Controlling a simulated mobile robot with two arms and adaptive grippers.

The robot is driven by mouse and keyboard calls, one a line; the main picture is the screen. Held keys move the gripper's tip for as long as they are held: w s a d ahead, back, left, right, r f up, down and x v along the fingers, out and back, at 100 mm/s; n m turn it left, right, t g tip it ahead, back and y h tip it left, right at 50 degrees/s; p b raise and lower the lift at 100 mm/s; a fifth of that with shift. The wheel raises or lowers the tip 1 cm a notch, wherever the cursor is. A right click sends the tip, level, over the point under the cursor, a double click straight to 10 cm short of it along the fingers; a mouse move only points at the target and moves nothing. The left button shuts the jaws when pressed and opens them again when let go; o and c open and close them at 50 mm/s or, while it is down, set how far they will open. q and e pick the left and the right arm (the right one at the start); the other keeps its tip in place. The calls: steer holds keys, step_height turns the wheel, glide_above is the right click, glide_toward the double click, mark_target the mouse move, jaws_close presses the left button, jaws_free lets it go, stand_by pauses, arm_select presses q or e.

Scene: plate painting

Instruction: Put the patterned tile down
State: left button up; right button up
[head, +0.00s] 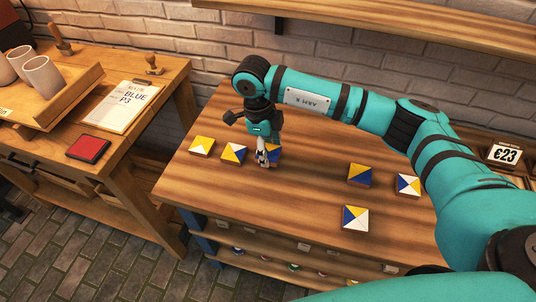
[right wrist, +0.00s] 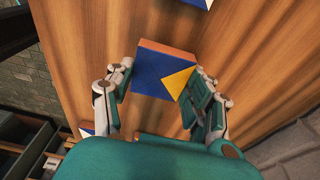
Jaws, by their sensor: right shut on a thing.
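My right gripper (head: 262,158) is shut on a patterned tile (head: 275,149) over the left part of the wooden table (head: 310,190). The fingers partly hide the tile in the head view. In the right wrist view the tile (right wrist: 155,72) shows a blue and yellow top and an orange-brown side, with a finger of my right gripper (right wrist: 163,80) at each side. It is at or just above the tabletop; I cannot tell whether it touches. It is in line with two tiles at its left, a yellow-and-white one (head: 201,145) and a blue, yellow and white one (head: 233,152). My left gripper is out of view.
Three loose tiles lie further right: a yellow-and-blue one (head: 359,174), a blue, white and yellow one (head: 408,185) and another (head: 355,217) near the front edge. A side bench with a card (head: 124,105) and a red pad (head: 88,149) stands left. The table's middle is clear.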

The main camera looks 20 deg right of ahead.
step_height(320, 180, down, 3)
steer(key=shift+s+f+p, duration=0.1)
steer(key=shift+p, duration=0.25)
steer(key=shift+f, duration=0.1)
steer(key=shift+f, duration=0.15)
steer(key=o, duration=1.2)
steer(key=shift+r, duration=0.25)
steer(key=r, duration=0.4)
steer(key=a+r+b, duration=0.1)
steer(key=r, duration=0.3)
steer(key=w+r+b, duration=0.1)
steer(key=r, duration=0.3)
steer(key=shift+a, duration=0.3)
